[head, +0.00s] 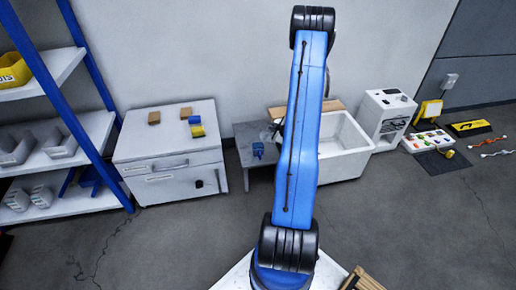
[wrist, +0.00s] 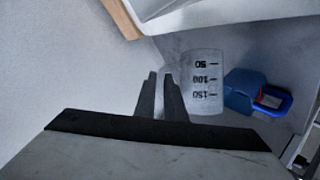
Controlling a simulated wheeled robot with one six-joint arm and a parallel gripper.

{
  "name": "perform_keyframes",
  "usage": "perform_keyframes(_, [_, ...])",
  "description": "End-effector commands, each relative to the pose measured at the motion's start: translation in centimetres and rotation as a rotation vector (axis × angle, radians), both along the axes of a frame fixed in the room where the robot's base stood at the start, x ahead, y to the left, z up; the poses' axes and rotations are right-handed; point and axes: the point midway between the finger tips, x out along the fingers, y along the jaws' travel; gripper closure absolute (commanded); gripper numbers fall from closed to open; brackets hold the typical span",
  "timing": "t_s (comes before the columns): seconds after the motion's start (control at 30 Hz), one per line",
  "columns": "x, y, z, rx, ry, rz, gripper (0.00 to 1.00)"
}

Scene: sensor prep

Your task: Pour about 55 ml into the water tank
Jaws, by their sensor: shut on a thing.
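In the wrist view, my gripper (wrist: 161,76) is shut at the left side of a pale, translucent measuring cup (wrist: 203,88). The cup carries 50, 100 and 150 marks, which read upside down in this view. I cannot make out a liquid level in it. A blue container with a blue loop (wrist: 258,95), perhaps the water tank, is just right of the cup. A blue thing (head: 258,150), likely the same container, is on the small grey table (head: 246,133) in the head view. My arm hides most of the gripper there.
A white sink (head: 345,172) stands right of the grey table, partly behind my arm. A white cabinet (head: 165,145) with small blocks on top stands left. A white appliance (head: 385,115) and a tray of coloured items (head: 428,140) are farther right. The front floor is open.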

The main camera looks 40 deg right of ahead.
Motion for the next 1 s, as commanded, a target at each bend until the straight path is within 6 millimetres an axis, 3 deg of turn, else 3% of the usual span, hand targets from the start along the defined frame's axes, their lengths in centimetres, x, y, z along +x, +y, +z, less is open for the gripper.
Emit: perform_keyframes(1.0, [0.19, 0.73, 1.01, -0.123, 0.033, 0.001, 1.0])
